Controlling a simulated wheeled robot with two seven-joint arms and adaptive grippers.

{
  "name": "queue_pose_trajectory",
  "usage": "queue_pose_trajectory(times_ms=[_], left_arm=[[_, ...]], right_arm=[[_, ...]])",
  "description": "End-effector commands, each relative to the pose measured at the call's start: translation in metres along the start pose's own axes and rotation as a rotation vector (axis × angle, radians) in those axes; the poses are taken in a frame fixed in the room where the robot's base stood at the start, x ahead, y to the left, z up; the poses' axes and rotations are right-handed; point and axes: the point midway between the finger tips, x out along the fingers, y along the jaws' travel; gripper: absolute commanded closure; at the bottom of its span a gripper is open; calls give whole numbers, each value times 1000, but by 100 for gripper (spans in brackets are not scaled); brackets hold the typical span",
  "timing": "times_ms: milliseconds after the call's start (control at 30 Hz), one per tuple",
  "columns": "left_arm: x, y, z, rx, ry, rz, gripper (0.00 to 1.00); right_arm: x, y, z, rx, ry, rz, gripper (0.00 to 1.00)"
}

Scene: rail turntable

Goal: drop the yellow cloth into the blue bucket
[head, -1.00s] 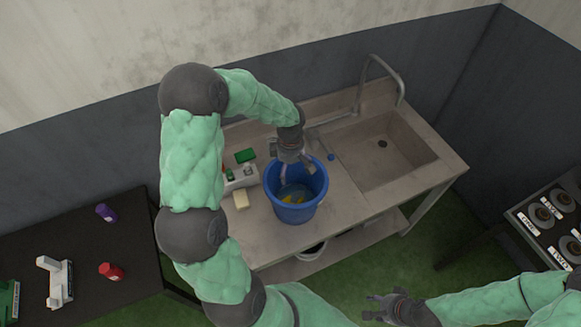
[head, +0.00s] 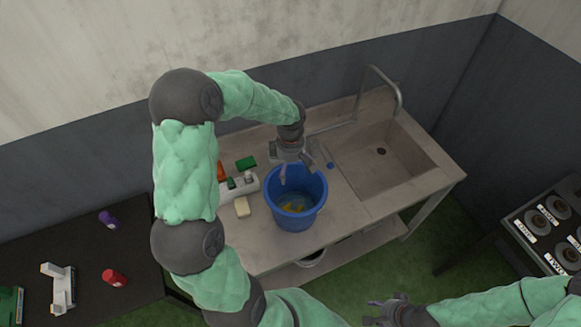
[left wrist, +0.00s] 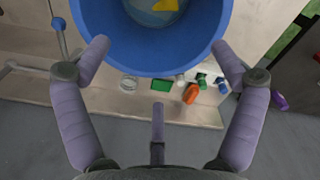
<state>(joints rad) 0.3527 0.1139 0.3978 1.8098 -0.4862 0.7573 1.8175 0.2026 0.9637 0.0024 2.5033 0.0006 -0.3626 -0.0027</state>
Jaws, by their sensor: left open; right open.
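The blue bucket (head: 294,218) stands upright on the sink counter, left of the basin. It also shows at the top of the left wrist view (left wrist: 150,58). The yellow cloth (head: 293,206) lies at the bottom of the bucket, partly hidden by the wall; in the left wrist view a yellow patch of it (left wrist: 166,5) shows at the top edge. My left gripper (head: 290,170) is open and empty above the bucket's back rim, its fingers apart. My right gripper (head: 385,312) is open and empty at the bottom of the head view, away from the counter.
A dark table (head: 130,250) with bottles stands at the left, a stove (head: 545,225) at the right.

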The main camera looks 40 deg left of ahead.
Motion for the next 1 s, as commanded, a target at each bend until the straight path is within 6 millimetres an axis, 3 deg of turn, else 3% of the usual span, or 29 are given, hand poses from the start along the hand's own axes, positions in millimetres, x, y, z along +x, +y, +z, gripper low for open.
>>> queue_pose_trajectory(times_ms=[167,700,1000], left_arm=[[-11,1,0,0,1,3,6],[-105,1,0,1,0,4,6],[-120,0,0,0,0,0,6]], right_arm=[[0,0,0,0,0,0,57],[0,0,0,0,0,0,57],[0,0,0,0,0,0,57]])
